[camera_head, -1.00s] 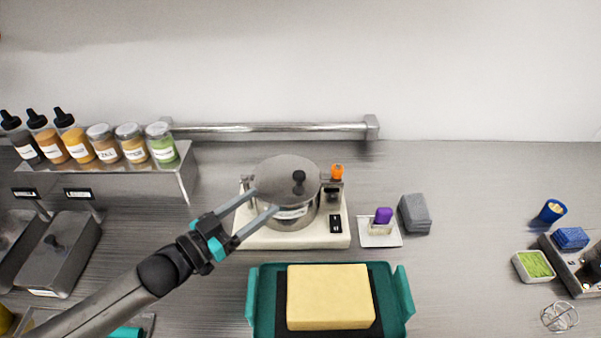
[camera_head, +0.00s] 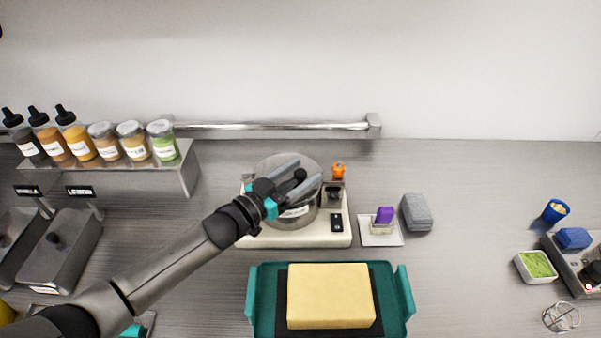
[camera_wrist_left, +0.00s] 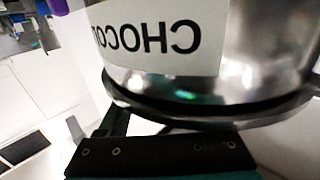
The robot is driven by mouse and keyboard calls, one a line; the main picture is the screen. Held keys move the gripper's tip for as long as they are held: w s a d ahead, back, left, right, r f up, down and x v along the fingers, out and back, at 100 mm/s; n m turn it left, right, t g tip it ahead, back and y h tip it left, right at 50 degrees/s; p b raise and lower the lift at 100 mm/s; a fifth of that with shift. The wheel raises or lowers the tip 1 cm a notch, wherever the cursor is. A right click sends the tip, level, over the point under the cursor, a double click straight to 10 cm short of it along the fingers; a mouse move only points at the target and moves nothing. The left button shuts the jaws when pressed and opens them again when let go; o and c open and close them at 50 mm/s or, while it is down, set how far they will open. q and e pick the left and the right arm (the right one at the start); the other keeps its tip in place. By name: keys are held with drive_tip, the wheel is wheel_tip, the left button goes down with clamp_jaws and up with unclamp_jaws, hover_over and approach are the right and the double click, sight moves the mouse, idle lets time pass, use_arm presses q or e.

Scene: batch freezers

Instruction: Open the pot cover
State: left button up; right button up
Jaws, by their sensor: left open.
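The metal pot (camera_head: 296,213) with a white label stands on a cream base unit. Its grey round cover (camera_head: 268,168) lies on top, with a black knob (camera_head: 300,175). My left gripper (camera_head: 309,169) reaches over the cover from the left, its two fingers open on either side of the knob. I cannot tell whether they touch it. In the left wrist view the pot's side and label (camera_wrist_left: 150,45) appear upside down, with the cover's dark rim (camera_wrist_left: 215,115) just above the gripper's dark body; the knob is not clear there. My right gripper is not in view.
The cream base (camera_head: 270,240) has a black switch and an orange-topped part at the pot's right. A teal tray (camera_head: 397,300) with a yellow block is in front. A bottle shelf (camera_head: 180,183) stands left.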

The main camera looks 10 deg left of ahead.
use_arm(q)
clamp_jaws()
idle(0.6)
idle(0.9)
